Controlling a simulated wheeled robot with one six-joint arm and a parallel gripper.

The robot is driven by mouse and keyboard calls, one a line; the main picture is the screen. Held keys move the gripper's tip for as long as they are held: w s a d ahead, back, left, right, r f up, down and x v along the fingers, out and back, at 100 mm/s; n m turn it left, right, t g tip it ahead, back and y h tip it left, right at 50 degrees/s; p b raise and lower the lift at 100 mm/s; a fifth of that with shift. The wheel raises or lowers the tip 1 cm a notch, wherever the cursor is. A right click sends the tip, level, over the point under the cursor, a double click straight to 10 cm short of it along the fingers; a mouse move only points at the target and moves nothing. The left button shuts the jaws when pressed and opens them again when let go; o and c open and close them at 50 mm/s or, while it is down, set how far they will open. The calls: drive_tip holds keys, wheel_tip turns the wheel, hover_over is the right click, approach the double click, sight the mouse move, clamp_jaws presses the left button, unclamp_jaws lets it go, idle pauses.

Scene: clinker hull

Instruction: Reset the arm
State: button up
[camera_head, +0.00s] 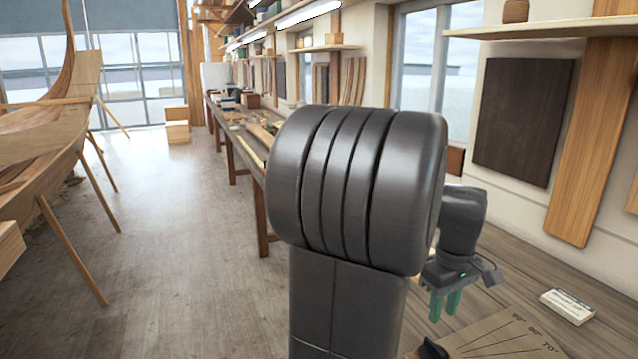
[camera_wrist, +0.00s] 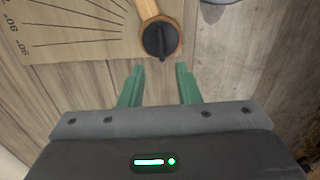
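My gripper (camera_head: 444,306) hangs at the end of my arm above the wooden bench (camera_head: 520,268) on the right, with its green fingers pointing down. In the wrist view my gripper (camera_wrist: 160,84) has its two fingers apart, with only bench planks showing between them. It is open and empty. A round black knob (camera_wrist: 160,40) on a wooden bar lies just beyond the fingertips. It rests at the edge of a tan board with angle marks (camera_wrist: 75,32). My dark arm hides part of the bench in the head view.
A small white box (camera_head: 568,306) lies on the bench right of my gripper. The marked board (camera_head: 505,338) is at the front. A dark panel (camera_head: 522,120) is on the wall, below a shelf (camera_head: 545,29). A wooden hull (camera_head: 40,145) stands left; the floor between is clear.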

sight(435, 345)
wheel_tip(435, 345, down, 9)
drive_tip(key=shift+s+r, duration=0.1)
drive_tip(key=shift+f+m, duration=0.2)
drive_tip(key=shift+m, duration=0.1)
drive_tip(key=m+b, duration=0.1)
drive_tip(key=m, duration=0.2)
drive_tip(key=shift+m, duration=0.4)
drive_tip(key=m+b, duration=0.1)
drive_tip(key=m, duration=0.4)
drive_tip(key=shift+r+m, duration=0.1)
drive_tip(key=shift+m, duration=0.2)
